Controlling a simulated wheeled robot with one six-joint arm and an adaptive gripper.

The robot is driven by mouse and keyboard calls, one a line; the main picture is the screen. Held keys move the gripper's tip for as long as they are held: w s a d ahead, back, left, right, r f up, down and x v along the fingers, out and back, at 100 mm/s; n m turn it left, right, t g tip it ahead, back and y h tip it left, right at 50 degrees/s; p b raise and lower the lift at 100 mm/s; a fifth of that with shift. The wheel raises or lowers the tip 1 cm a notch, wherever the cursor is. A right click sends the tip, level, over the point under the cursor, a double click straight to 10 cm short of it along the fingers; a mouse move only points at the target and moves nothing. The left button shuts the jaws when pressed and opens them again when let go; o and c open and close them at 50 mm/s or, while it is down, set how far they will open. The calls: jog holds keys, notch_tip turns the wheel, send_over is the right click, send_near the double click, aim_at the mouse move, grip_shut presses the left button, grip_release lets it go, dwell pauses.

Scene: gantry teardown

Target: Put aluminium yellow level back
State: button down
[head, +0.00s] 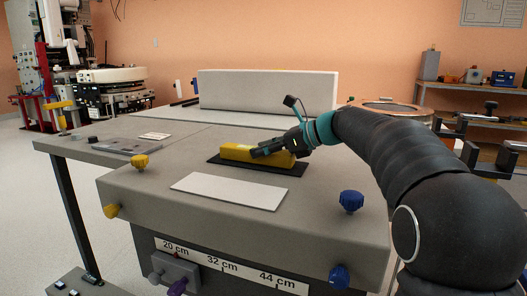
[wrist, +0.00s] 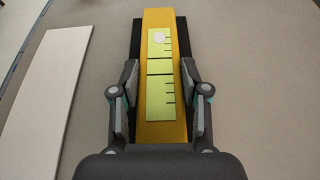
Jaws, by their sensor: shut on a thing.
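The yellow level (head: 238,151) is a long yellow bar on a black mat (head: 233,166) on the grey table. In the wrist view the level (wrist: 177,40) runs away from me, with a pale green scale and a bubble vial on its top. My gripper (head: 270,150) is at the level's right end in the head view. In the wrist view my gripper (wrist: 160,112) has one finger on each side of the bar and is shut on it. The level is over the mat; I cannot tell whether it touches it. Its near end is hidden by my gripper.
A white plate (head: 230,191) lies in front of the mat. Yellow knobs (head: 140,162) and blue knobs (head: 351,201) stand at the table's front corners. A pale upright block (head: 268,91) stands behind. A grey side shelf (head: 125,146) holds small items at the left.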

jog(key=c, duration=0.6)
grip_release()
jog(key=shift+d+r, duration=0.15)
jog(key=shift+d, duration=0.05)
jog(key=p+v, duration=0.1)
jog(key=v, duration=1)
jog(key=shift+s+d, duration=0.2)
jog(key=shift+d, duration=0.1)
